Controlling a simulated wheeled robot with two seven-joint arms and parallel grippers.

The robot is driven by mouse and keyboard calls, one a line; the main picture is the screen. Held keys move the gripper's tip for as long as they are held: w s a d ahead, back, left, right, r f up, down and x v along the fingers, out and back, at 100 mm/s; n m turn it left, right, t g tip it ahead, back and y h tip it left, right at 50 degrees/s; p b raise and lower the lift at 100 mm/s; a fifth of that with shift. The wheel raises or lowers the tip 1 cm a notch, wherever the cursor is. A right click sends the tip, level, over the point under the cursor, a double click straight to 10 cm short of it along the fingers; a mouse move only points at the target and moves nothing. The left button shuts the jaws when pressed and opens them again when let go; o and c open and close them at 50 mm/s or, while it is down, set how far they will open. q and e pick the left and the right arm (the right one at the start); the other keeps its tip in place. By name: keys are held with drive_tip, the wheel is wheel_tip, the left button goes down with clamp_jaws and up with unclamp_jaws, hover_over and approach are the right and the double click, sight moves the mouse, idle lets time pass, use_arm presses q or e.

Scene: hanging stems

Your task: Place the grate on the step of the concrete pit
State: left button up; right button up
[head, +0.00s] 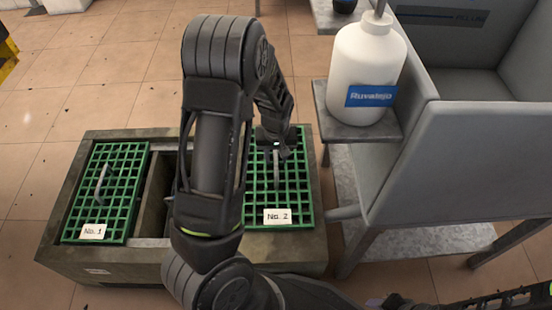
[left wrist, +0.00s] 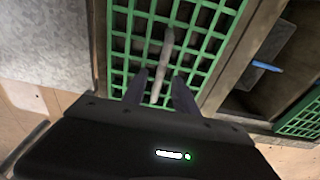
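The concrete pit (head: 110,262) stands on the floor. A green grate labelled No. 1 (head: 118,170) lies over its left part. A green grate labelled No. 2 (head: 296,190) lies over its right part, partly hidden by my left arm. In the left wrist view the No. 2 grate (left wrist: 208,42) has a grey bar handle (left wrist: 166,50). My left gripper (head: 277,158) is above this grate at the handle. In the left wrist view its two fingers (left wrist: 161,90) are apart, one on each side of the handle. I cannot tell whether they touch it. My right gripper is not in view.
Between the grates is an open part of the pit (left wrist: 240,100), with a blue item (left wrist: 265,66) inside. A white bottle (head: 366,65) stands on a grey ledge (head: 378,130) right of the pit, beside a large grey basin (head: 470,150).

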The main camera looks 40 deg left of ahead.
use_arm(q)
wheel_tip(320, 180, up, 8)
drive_tip(key=p, duration=0.2)
drive_tip(key=shift+s+d+p, duration=0.3)
drive_tip(key=shift+s+p, duration=0.1)
drive_tip(key=shift+s, duration=0.05)
